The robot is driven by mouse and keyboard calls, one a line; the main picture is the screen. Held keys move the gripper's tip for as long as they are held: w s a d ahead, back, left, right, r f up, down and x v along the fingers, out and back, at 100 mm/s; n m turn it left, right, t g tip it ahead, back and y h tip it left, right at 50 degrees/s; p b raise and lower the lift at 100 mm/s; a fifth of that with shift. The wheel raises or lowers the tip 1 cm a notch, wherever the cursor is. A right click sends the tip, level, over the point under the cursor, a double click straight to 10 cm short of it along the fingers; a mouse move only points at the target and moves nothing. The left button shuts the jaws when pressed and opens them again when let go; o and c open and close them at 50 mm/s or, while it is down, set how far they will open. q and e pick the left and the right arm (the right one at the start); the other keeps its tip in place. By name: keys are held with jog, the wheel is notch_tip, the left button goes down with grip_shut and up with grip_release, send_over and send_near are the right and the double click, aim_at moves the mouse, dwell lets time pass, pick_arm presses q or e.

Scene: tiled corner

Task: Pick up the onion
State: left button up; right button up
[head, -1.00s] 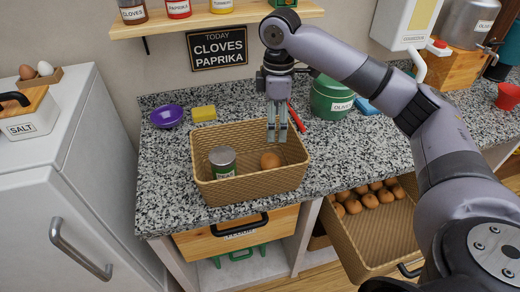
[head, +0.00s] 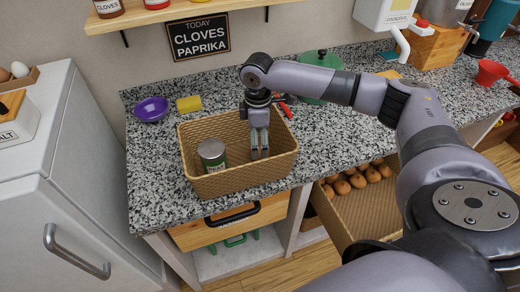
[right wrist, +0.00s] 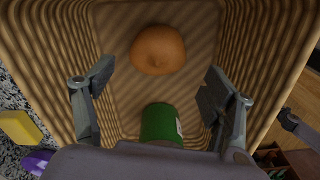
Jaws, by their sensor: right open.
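The round brown onion (right wrist: 158,49) lies on the floor of the woven basket (head: 196,184). In the head view my right gripper hides it. My right gripper (head: 260,154) points down inside the basket. In the right wrist view my right gripper (right wrist: 155,85) is open and empty, its two fingers spread wide to either side. The onion shows ahead, between the lines of the fingers, and I see no contact. A green can (right wrist: 160,123) stands beside the onion in the basket, close to the gripper; the can (head: 212,154) is left of the gripper in the head view. My left gripper is not in view.
The basket stands on the speckled counter (head: 150,185). A purple bowl (head: 152,109) and a yellow sponge (head: 189,104) are behind it. A green pot (head: 320,60) is at the back.

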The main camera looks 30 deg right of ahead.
jog(key=shift+d+f, duration=0.2)
jog(key=shift+f, duration=0.2)
jog(key=f, duration=0.1)
jog(key=f+p, duration=0.1)
jog(key=f, duration=0.1)
jog(key=shift+d+f+p, duration=0.3)
jog(key=shift+p, duration=0.05)
jog(key=shift+f, duration=0.4)
jog(key=c, duration=1.3)
jog(key=shift+r, duration=0.15)
jog(key=shift+c, duration=0.2)
